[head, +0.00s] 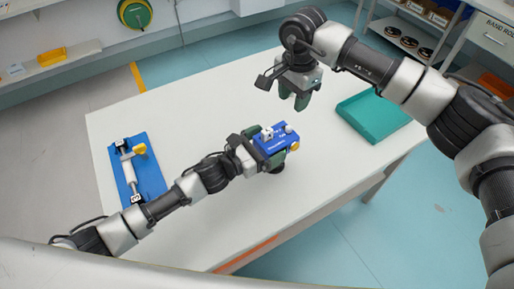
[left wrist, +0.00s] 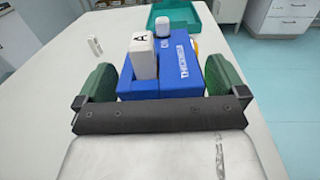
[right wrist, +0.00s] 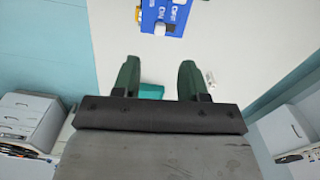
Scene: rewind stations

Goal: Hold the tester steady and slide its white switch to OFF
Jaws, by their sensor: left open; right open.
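The tester (head: 277,146) is a blue box with white lettering, standing on or just above the white table. It also shows in the left wrist view (left wrist: 182,68) and at the top of the right wrist view (right wrist: 172,14). A white block marked A (left wrist: 143,57) and a white knob (left wrist: 164,28) stand on it; the switch's position is not clear. My left gripper (head: 271,160) is open, its green fingers on either side of the tester; contact is unclear. My right gripper (head: 294,99) is open and empty, above the table, beyond and above the tester.
A blue stand with a white-and-yellow fixture (head: 150,172) lies at the table's left. A teal tray (head: 373,118) sits at the right edge. The white table (head: 190,115) is largely clear between them. Shelves stand at the back right.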

